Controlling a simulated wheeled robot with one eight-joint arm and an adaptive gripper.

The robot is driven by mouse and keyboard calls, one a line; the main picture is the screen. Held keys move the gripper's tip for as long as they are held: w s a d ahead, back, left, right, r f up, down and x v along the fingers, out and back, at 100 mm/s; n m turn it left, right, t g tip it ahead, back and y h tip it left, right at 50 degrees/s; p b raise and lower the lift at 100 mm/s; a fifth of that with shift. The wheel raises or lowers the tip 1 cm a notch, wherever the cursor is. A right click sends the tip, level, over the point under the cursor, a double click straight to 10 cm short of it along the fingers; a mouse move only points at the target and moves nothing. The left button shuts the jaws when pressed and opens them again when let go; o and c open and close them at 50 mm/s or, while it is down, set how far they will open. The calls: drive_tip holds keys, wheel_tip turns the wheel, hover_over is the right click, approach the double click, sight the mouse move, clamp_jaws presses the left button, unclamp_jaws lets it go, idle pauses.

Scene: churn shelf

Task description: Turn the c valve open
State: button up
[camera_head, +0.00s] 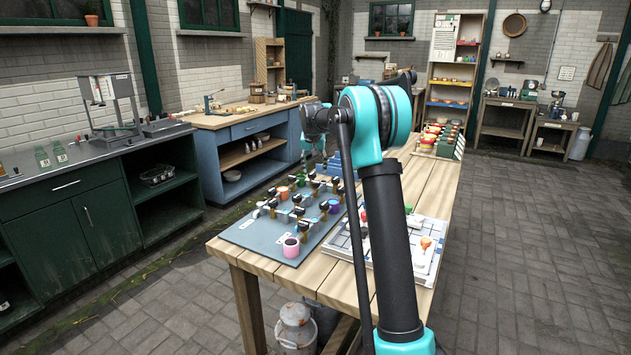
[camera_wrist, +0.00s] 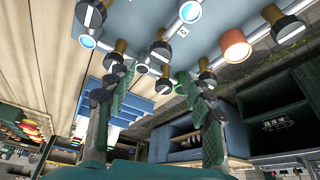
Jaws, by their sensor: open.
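A grey valve board (camera_head: 262,238) lies on the wooden table, with several valves that have black-and-white handles on brass stems. In the wrist view, the board (camera_wrist: 150,22) fills the top. One valve (camera_wrist: 160,52) shows between the tips of my open gripper (camera_wrist: 153,76), its handle low between the green pads; I cannot tell whether they touch it. Another valve (camera_wrist: 115,58) is by the left fingertip, and a third (camera_wrist: 206,78) is just right of the right finger. The letter tags are too small to read, so I cannot tell which is the c valve.
An orange cup-like piece (camera_wrist: 235,46) and pipes stand close to the valves. On the table are a pink cup (camera_head: 291,247), a blue bin (camera_head: 333,166) behind the board and a white tray (camera_head: 424,262) to the right. A blue cabinet (camera_head: 245,130) stands left.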

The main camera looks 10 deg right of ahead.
sight(315, 182)
drive_tip(key=x, duration=0.7)
drive_tip(key=shift+w+f, duration=0.1)
drive_tip(key=shift+f, duration=0.1)
drive_tip(key=c, duration=1.1)
drive_tip(key=shift+c, duration=0.2)
